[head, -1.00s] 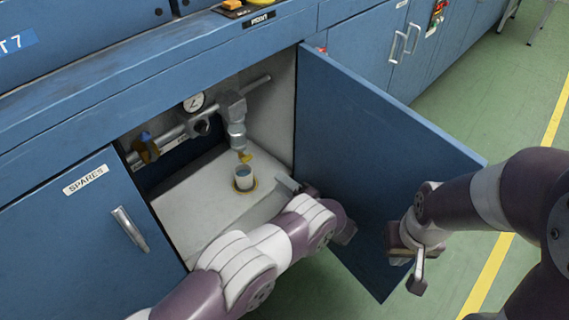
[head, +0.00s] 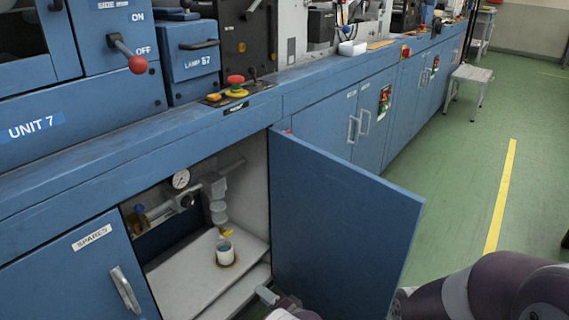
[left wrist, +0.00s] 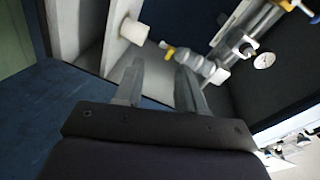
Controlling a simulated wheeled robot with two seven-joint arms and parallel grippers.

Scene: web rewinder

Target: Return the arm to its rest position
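My left gripper (head: 268,296) shows at the bottom of the head view, low in front of the open cabinet and beside its open door (head: 345,225). In the left wrist view its two fingers (left wrist: 157,80) stand apart with nothing between them. A white cup (head: 226,253) with bluish contents stands upright on the cabinet floor, under a grey valve with a yellow tip (head: 226,232). The cup (left wrist: 134,31) is beyond the fingers and apart from them in the left wrist view. My right arm is at the lower right; its gripper is out of frame.
A gauge (head: 181,179) and pipes fill the cabinet's upper part. The open door sticks out between my arms. Above are a counter with a red emergency button (head: 236,80) and a red-knobbed lever (head: 138,64). Green floor (head: 455,175) is free at right.

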